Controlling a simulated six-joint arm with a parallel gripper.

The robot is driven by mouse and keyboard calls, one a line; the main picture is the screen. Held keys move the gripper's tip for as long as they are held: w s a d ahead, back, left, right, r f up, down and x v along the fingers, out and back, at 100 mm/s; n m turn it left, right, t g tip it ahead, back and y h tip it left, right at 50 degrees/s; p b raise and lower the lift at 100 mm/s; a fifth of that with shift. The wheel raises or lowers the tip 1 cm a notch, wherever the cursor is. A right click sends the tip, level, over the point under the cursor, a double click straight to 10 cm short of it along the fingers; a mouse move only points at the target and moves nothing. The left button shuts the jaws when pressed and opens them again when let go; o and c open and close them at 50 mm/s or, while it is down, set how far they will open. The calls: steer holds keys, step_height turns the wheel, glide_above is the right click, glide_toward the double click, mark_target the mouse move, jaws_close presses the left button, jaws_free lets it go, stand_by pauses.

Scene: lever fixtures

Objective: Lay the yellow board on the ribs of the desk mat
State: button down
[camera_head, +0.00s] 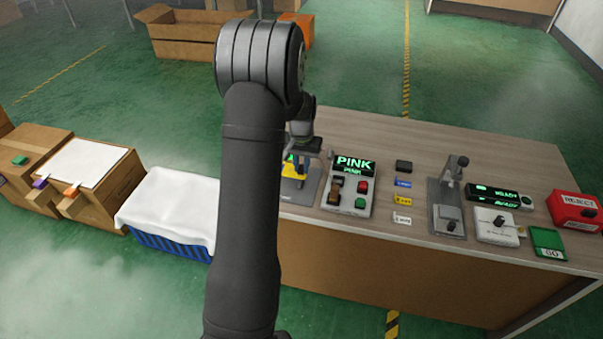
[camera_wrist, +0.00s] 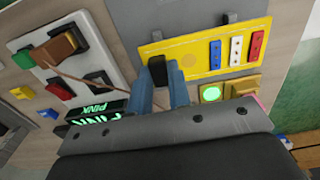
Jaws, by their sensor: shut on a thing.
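The yellow board (camera_wrist: 200,52) lies flat-looking in the wrist view, with blue, white and red pieces on its right half and a black block (camera_wrist: 157,70) near its left end. My gripper (camera_wrist: 165,82) has its blue fingers at that black block, shut on the board. In the head view the board (camera_head: 291,171) shows only as a small yellow patch beside my arm. A grey plate (camera_wrist: 190,14), which looks like the desk mat, lies beneath or behind the board. Its ribs are not clear, and I cannot tell whether the board touches it.
A switch panel (camera_head: 348,192) with a PINK display stands just right of the mat on the table. Farther right are small labelled blocks (camera_head: 403,199), a grey lever fixture (camera_head: 447,205) and a red REJECT box (camera_head: 574,210). A green-lit button (camera_wrist: 211,93) sits near the board.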

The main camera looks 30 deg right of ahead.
steer(key=shift+f, duration=1.8)
steer(key=shift+f, duration=0.15)
steer(key=c, duration=1.3)
jaws_free()
steer(key=shift+c, duration=0.2)
step_height(320, 180, up, 12)
steer(key=shift+r, duration=0.15)
step_height(320, 180, down, 12)
steer(key=shift+r, duration=1.8)
